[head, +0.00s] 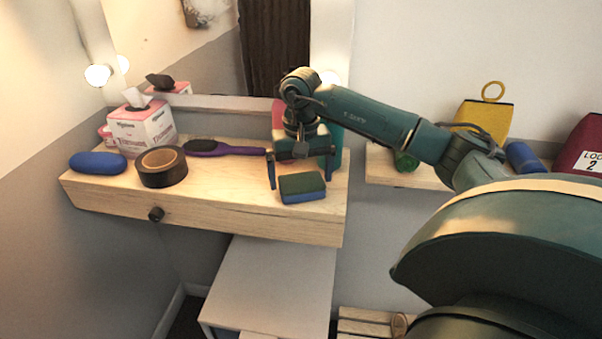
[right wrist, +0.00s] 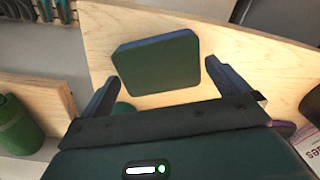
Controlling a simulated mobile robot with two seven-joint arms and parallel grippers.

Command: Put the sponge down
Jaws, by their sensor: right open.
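The sponge (head: 302,187) has a dark green top and a blue lower part. It lies flat on the wooden dressing shelf (head: 230,213), near its front right corner. It also shows in the right wrist view (right wrist: 158,64), lying on the pale wood between and beyond the fingertips. My right gripper (head: 300,172) is open and empty, just behind and above the sponge in the head view. Its two fingers (right wrist: 168,90) stand apart in the right wrist view, with no visible grip on the sponge. My left gripper is in neither view.
A black tape roll (head: 162,172), a blue case (head: 97,163), a purple hairbrush (head: 222,148) and a tissue box (head: 142,129) stand left on the shelf. Pink and teal items stand behind my gripper. A second shelf at right holds a yellow bag (head: 483,119) and a green roll (head: 405,161).

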